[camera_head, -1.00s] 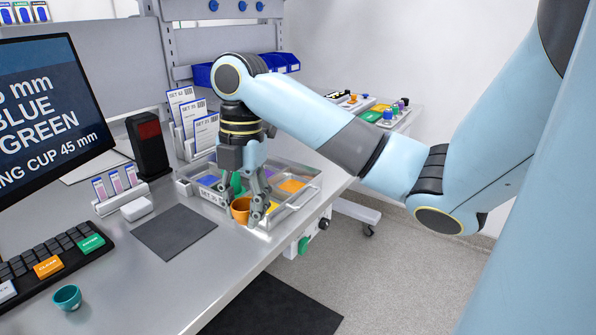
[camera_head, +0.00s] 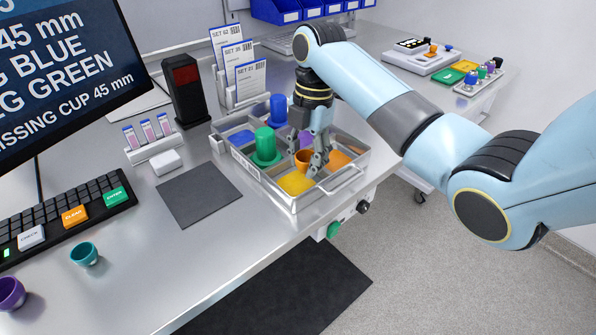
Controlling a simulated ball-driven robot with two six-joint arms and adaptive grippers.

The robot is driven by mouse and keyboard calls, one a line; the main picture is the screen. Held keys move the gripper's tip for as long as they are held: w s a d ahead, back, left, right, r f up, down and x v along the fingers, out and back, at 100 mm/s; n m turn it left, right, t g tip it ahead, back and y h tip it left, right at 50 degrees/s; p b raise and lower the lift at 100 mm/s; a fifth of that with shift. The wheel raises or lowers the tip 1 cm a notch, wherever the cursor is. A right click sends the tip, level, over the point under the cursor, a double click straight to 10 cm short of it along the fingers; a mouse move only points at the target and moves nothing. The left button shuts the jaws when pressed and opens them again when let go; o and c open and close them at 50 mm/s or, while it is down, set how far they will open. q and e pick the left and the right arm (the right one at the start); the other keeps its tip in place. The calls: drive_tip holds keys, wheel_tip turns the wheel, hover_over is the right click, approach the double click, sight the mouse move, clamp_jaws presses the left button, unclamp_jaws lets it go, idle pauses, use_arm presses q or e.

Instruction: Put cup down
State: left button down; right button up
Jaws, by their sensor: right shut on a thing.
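My right gripper (camera_head: 314,166) points down over the metal tray (camera_head: 262,184), shut on a small orange cup (camera_head: 302,157). The cup is upright, in or just above the tray between a yellow pad (camera_head: 296,184) and an orange pad (camera_head: 340,159). I cannot tell whether its base touches the tray floor. A green piece (camera_head: 265,143) and a blue piece (camera_head: 278,109) stand in other compartments. My left gripper is not in view.
A teal cup (camera_head: 84,253) and a purple cup (camera_head: 10,293) stand near the keyboard (camera_head: 55,222). A dark mat (camera_head: 198,194) lies bare left of the tray. Set cards (camera_head: 250,80) and a dark box (camera_head: 183,92) stand behind. A monitor (camera_head: 65,75) is at left.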

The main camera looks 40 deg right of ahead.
sight(295, 185)
drive_tip(key=shift+w+a+f, duration=0.2)
drive_tip(key=shift+w+f, duration=0.25)
drive_tip(key=shift+w, duration=0.3)
drive_tip(key=shift+w+a+f, duration=0.2)
drive_tip(key=shift+w+f, duration=0.15)
drive_tip(key=shift+w, duration=0.05)
wheel_tip(295, 185, down, 4)
drive_tip(key=shift+r, duration=0.25)
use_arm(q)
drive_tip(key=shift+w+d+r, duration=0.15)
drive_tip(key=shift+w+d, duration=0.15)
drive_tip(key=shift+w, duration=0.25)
use_arm(e)
drive_tip(key=shift+f, duration=0.2)
drive_tip(key=shift+f, duration=0.15)
drive_tip(key=o, duration=0.9)
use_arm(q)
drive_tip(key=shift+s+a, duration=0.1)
use_arm(e)
drive_tip(key=shift+o, duration=0.2)
